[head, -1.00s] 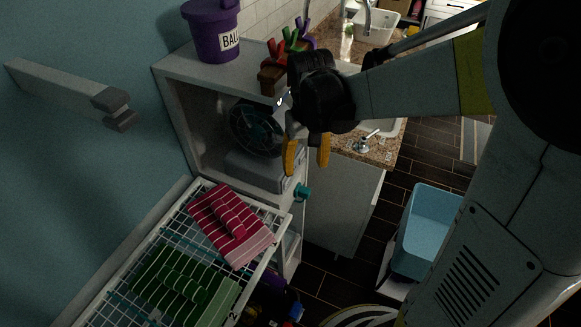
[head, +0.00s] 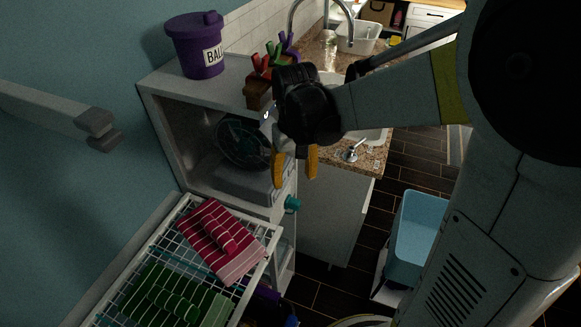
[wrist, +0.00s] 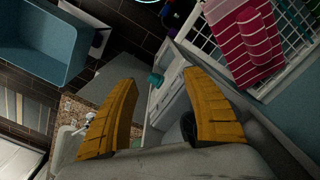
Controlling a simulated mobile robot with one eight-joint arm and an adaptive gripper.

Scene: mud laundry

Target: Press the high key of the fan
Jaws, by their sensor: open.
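The fan (head: 238,140) has a dark round head and stands in the open cubby of the white cabinet. Its grey base (head: 245,184) reaches toward the cubby's front edge. The fan's keys are too small and dark to make out. My gripper (head: 295,182), with two yellow fingers, is open and empty in front of the cubby's right side, overlapping the fan base's right end in the head view. In the wrist view my gripper (wrist: 160,105) points down past the cabinet front, fingers apart. A dark round part by the right finger is mostly hidden.
A purple bucket (head: 196,47) and a brown block with coloured handles (head: 259,92) stand on the cabinet top. A wire rack (head: 160,252) with red cloth (head: 222,240) and green cloth (head: 172,292) is below. A teal knob (head: 292,203) juts from the cabinet; a blue bin (head: 418,235) stands right.

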